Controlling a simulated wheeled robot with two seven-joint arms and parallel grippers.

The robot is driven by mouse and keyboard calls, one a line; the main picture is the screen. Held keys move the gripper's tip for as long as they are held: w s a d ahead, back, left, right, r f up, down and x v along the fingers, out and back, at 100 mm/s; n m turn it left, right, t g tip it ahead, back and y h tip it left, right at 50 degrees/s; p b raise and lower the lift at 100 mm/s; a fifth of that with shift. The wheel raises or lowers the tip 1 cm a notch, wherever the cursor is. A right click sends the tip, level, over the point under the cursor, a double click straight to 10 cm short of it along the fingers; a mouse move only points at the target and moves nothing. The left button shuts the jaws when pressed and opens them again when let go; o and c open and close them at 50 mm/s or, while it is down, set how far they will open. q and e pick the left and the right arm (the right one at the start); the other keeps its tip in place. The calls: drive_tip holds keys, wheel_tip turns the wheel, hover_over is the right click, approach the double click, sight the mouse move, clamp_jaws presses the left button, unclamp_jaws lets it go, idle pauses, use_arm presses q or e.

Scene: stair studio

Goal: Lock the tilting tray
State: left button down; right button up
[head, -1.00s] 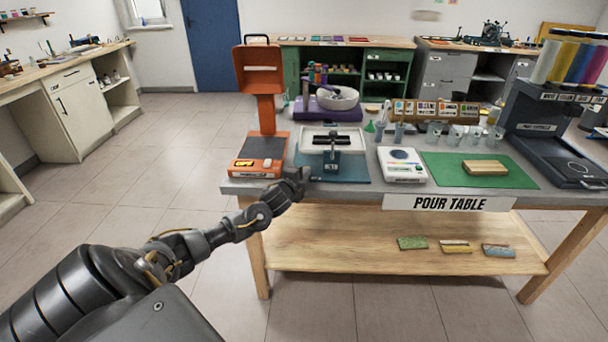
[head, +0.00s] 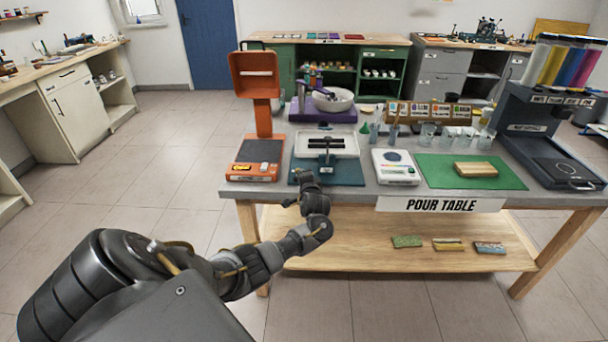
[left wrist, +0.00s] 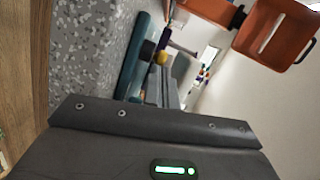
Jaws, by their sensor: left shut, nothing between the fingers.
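The tilting tray (head: 342,144) is a white shallow tray on a teal base (head: 345,175) at the front left of the pour table. A dark upright part (head: 327,152) stands at its front. My left gripper (head: 305,178) is shut and empty, close to the front left of the teal base. In the left wrist view the gripper's fingers (left wrist: 168,85) point toward the teal base (left wrist: 133,68), with a black knob (left wrist: 147,50) and a yellow part (left wrist: 161,58) near the tips. I cannot tell whether they touch. My right gripper is out of view.
An orange machine (head: 246,172) stands left of the tray, its upright head also in the left wrist view (left wrist: 272,32). A white scale (head: 395,168) and a green mat (head: 435,170) lie to the right. The purple-based mixer (head: 322,115) is behind. The floor in front is clear.

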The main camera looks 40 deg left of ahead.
use_arm(q)
drive_tip(key=shift+w, duration=0.1)
drive_tip(key=shift+d+r, duration=0.1)
drive_tip(key=shift+d, duration=0.1)
drive_tip(key=d+p, duration=0.2)
drive_tip(key=w+d+r+p, duration=0.1)
drive_tip(key=d, duration=0.1)
drive_tip(key=v, duration=0.9)
drive_tip(key=shift+d, duration=0.3)
drive_tip(key=shift+f, duration=0.15)
